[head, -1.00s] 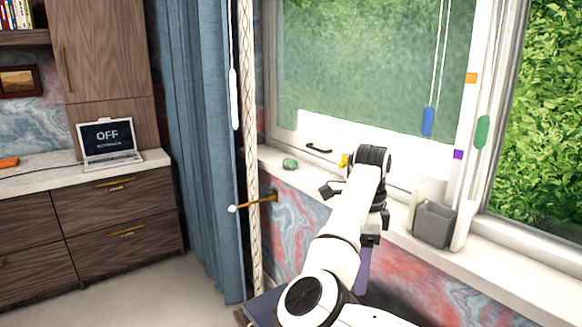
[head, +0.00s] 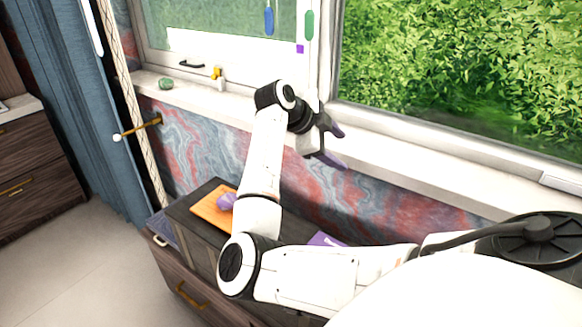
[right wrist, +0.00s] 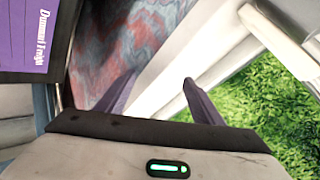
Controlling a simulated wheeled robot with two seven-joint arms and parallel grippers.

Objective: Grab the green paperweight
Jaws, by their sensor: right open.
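A small rounded green object that looks like the paperweight (head: 166,84) sits on the left part of the white windowsill (head: 145,78), in the head view. My right gripper (head: 340,148) is over the sill, well to the right of the paperweight. Its two purple fingers are apart and point away to the right. In the right wrist view the open fingers (right wrist: 158,80) have nothing between them, and the paperweight is not seen there. My left gripper is not in view.
A small yellow object (head: 216,73) stands on the sill between the paperweight and my right arm. Below is a dark cabinet (head: 192,203) with an orange flat item (head: 207,212) and a purple object (head: 226,201). A brass rod (head: 142,128) juts near the blue curtain (head: 75,90).

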